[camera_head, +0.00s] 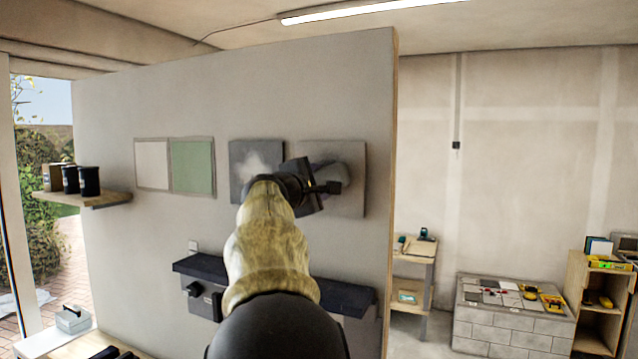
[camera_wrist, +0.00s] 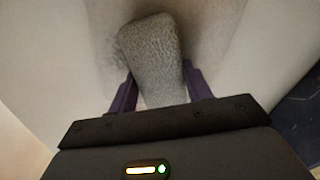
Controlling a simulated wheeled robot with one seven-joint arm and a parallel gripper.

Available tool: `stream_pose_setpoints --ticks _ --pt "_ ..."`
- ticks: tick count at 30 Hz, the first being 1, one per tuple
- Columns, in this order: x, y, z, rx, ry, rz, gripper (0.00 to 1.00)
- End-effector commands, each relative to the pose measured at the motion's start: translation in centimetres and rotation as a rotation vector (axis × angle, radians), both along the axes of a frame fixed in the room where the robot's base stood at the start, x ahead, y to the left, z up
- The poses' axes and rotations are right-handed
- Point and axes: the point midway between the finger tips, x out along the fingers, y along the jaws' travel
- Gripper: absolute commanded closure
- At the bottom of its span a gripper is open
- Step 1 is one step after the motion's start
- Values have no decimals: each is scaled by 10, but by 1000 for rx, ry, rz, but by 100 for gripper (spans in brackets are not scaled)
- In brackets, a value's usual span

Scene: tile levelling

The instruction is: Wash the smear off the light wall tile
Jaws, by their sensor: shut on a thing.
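My gripper (camera_head: 322,187) is in front of the right-hand tile of the wall's right pair. In the wrist view its two purple fingers (camera_wrist: 158,88) are shut on a grey, speckled sponge (camera_wrist: 152,50). The sponge's far end lies close against a pale surface; I cannot tell how firmly it touches. A dark, soft-edged smear (camera_wrist: 205,22) shows around that end. In the head view the right-hand tile (camera_head: 345,205) is light grey-brown, with a darker grey patch (camera_head: 352,165) near its top, partly behind my gripper.
A dark grey tile (camera_head: 240,150) with a whitish smear (camera_head: 258,165) hangs just left. A white tile (camera_head: 152,165) and a green tile (camera_head: 192,167) hang further left. A dark ledge (camera_head: 345,297) runs below. The wall ends at a wooden edge (camera_head: 391,200) on the right.

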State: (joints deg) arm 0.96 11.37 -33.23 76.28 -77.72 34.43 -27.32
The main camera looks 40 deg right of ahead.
Motion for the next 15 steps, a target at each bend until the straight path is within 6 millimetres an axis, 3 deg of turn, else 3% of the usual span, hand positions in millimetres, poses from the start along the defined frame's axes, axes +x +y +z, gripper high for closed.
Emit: stream_pose_setpoints --ticks 15 --pt "28 14 0 0 1 1 69"
